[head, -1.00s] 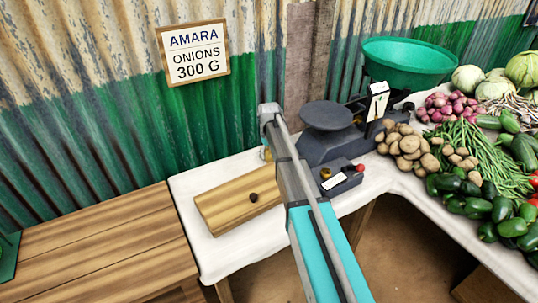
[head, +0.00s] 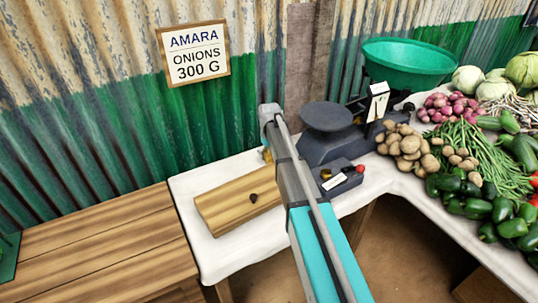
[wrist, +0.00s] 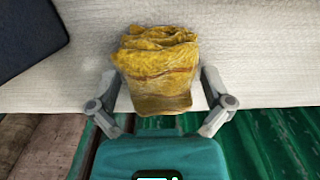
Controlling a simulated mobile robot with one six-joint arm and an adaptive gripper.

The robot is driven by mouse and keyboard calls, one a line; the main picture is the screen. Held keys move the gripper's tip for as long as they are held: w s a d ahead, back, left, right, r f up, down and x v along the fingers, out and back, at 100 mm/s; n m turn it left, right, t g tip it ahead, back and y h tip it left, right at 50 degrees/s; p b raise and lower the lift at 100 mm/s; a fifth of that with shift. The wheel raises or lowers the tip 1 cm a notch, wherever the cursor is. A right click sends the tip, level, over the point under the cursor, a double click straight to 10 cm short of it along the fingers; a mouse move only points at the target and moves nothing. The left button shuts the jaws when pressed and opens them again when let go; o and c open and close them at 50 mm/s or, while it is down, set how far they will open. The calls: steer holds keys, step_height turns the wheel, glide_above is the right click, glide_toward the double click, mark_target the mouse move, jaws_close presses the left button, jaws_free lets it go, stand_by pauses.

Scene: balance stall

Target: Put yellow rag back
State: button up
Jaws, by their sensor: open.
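The yellow rag (wrist: 157,65) is a crumpled, folded bundle on the white cloth in the wrist view. My gripper (wrist: 160,100) is open, with one finger on each side of the rag's near end. I cannot tell whether the fingers touch it. In the head view a small bit of yellow (head: 267,155) shows beside my arm, and the arm hides the rest of the rag and my fingers.
A wooden block (head: 225,208) with a dark knob lies on the white cloth (head: 215,250). A dark scale (head: 330,150) with a green bowl (head: 410,62) stands to the right. Vegetables crowd the right side. A corrugated wall (head: 110,130) rises behind. The wooden bench (head: 90,250) is bare.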

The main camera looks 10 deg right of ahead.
step_height(320, 180, up, 12)
steer(key=p, duration=1.1)
steer(key=shift+p, duration=0.35)
steer(key=shift+s, duration=0.15)
steer(key=s+m, duration=0.3)
steer(key=s, duration=2.5)
steer(key=shift+s+a+m, duration=0.2)
steer(key=shift+s+m, duration=0.1)
steer(key=shift+s, duration=0.1)
step_height(320, 180, up, 5)
steer(key=p, duration=0.5)
